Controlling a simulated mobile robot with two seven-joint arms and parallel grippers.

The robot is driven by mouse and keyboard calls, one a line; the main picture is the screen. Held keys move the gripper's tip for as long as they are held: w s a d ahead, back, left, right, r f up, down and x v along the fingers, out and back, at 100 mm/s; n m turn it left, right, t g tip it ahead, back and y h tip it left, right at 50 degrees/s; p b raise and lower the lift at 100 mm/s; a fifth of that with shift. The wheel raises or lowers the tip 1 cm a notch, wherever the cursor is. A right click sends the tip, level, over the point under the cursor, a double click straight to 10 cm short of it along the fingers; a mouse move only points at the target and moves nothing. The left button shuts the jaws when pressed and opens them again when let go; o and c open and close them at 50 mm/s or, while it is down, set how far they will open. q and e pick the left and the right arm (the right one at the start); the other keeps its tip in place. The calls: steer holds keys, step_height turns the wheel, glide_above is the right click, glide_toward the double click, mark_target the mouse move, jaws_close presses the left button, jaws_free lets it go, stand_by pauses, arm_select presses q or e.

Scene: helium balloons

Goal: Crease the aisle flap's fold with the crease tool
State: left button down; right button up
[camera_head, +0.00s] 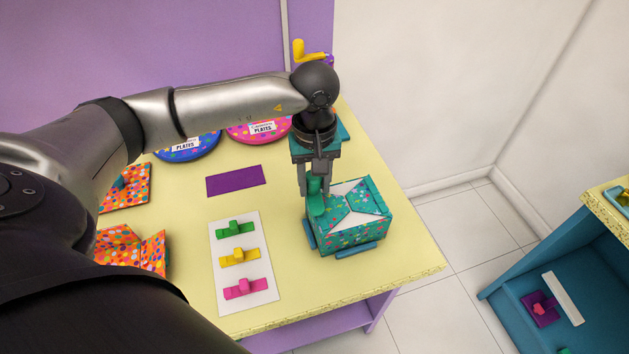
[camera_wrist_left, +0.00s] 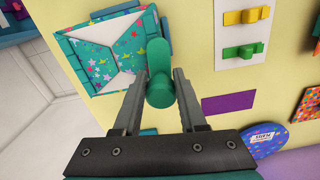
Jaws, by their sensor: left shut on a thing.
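A teal box (camera_head: 352,234) with colourful stars stands at the right part of the table. Its top shows patterned flaps and white areas; it also shows in the wrist view (camera_wrist_left: 128,48). Which flap is the aisle flap I cannot tell. My left gripper (camera_head: 316,182) points down over the left side of the box top. It is shut on the green crease tool (camera_head: 315,204), which also shows between the fingers in the wrist view (camera_wrist_left: 160,85). The tool's lower end is at the box's left top edge; whether it touches I cannot tell. My right gripper is not in view.
A white card (camera_head: 229,295) with green, yellow and pink pieces lies left of the box. A purple sheet (camera_head: 236,181), blue and pink plate packs (camera_head: 258,132) and orange dotted boxes (camera_head: 150,250) are on the yellow table. A teal shelf unit (camera_head: 520,270) stands at right.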

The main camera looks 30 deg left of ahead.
arm_select(q)
steer(key=shift+f+b, duration=0.5)
steer(key=shift+f, duration=0.05)
steer(key=shift+r+p, duration=1.6)
steer(key=shift+r, duration=1.05)
steer(key=shift+d+f+m+b, duration=0.2)
steer(key=shift+d+m+b, duration=0.1)
steer(key=shift+d+b, duration=0.25)
steer(key=s+d+m+b, duration=0.1)
steer(key=d+m+b, duration=0.1)
steer(key=s+d+m+b, duration=0.1)
steer(key=m+b, duration=0.1)
steer(key=b, duration=0.1)
steer(key=s+d+f+m+b, duration=0.1)
steer(key=d+m+b, duration=0.1)
steer(key=b, duration=0.1)
steer(key=shift+s+d, duration=0.1)
steer(key=shift+d, duration=0.25)
steer(key=shift+s+d+m+b, duration=0.45)
steer(key=shift+s+m+b, duration=0.3)
steer(key=shift+m+b, duration=0.25)
